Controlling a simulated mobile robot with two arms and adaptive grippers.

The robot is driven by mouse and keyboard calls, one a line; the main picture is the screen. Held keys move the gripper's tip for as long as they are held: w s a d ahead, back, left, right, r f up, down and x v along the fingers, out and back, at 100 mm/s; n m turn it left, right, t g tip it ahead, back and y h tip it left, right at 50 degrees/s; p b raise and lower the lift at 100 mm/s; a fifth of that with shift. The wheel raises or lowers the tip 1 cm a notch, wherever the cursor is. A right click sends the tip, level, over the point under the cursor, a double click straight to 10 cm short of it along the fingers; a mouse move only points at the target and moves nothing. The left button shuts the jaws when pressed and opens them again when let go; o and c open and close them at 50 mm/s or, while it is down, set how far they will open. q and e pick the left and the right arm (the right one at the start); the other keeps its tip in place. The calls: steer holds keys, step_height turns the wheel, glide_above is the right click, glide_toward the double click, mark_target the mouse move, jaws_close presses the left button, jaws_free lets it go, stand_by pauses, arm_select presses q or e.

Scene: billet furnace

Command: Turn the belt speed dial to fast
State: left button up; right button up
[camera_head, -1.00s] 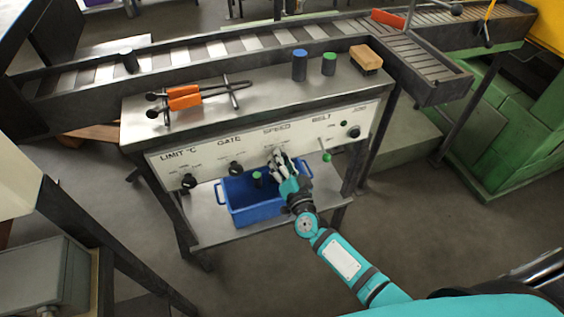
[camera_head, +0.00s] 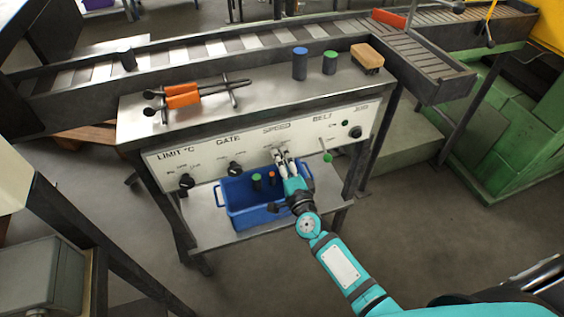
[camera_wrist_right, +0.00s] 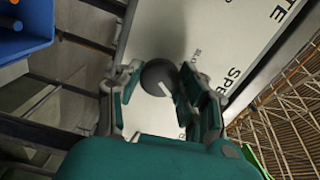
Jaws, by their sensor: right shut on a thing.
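The belt speed dial (camera_wrist_right: 157,77) is a dark round knob with a white mark, under the SPEED lettering (camera_wrist_right: 234,78) on the white panel. In the wrist view my right gripper (camera_wrist_right: 153,84) has its fingers shut around the dial, one on each side. In the head view the right gripper (camera_head: 280,155) reaches the panel below the SPEED label (camera_head: 277,128), and its fingers hide the dial. Part of the word SLOW shows beside the dial in the wrist view; the FAST mark cannot be made out. My left gripper is not in view.
A blue bin (camera_head: 240,212) with small cylinders stands on the shelf below the panel. The GATE dial (camera_head: 235,169) is left of my gripper, and a green-tipped lever (camera_head: 327,157) is to its right.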

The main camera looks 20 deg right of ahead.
stand_by(0.3)
steer(key=o, duration=1.2)
steer(key=shift+c, duration=0.2)
steer(key=s, duration=1.2)
steer(key=shift+d, duration=0.2)
